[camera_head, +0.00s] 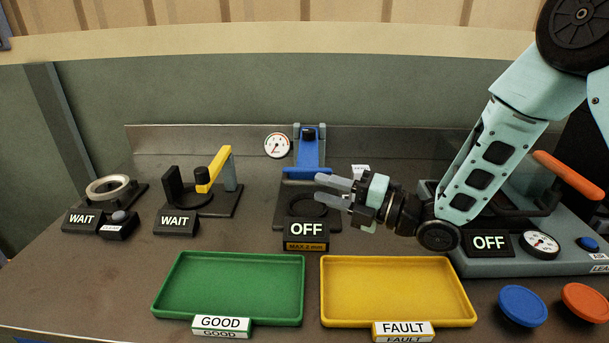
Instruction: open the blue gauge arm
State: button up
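The blue gauge arm (308,154) is at the back middle, between grey-blue uprights, with a black knob at its upper end. I cannot tell its exact angle. Below it, its dark base (282,222) has a round black seat and an OFF display (306,229) with a "MAX" label at the front. My gripper (319,188) reaches in from the right, over the right side of the base. Its two grey fingers are apart with nothing between them. It is in front of the blue arm and appears apart from it. My gripper hides part of the round seat.
A round dial (277,145) is left of the blue arm. A yellow-armed station (217,172) and a ring station (110,187) stand left, both showing WAIT. Green (229,286) and yellow (397,289) trays lie in front. Blue (522,305) and orange (586,302) discs lie right.

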aim_at(312, 185)
jog(key=shift+p+x, duration=0.55)
jog(key=shift+x, duration=2.15)
grip_shut()
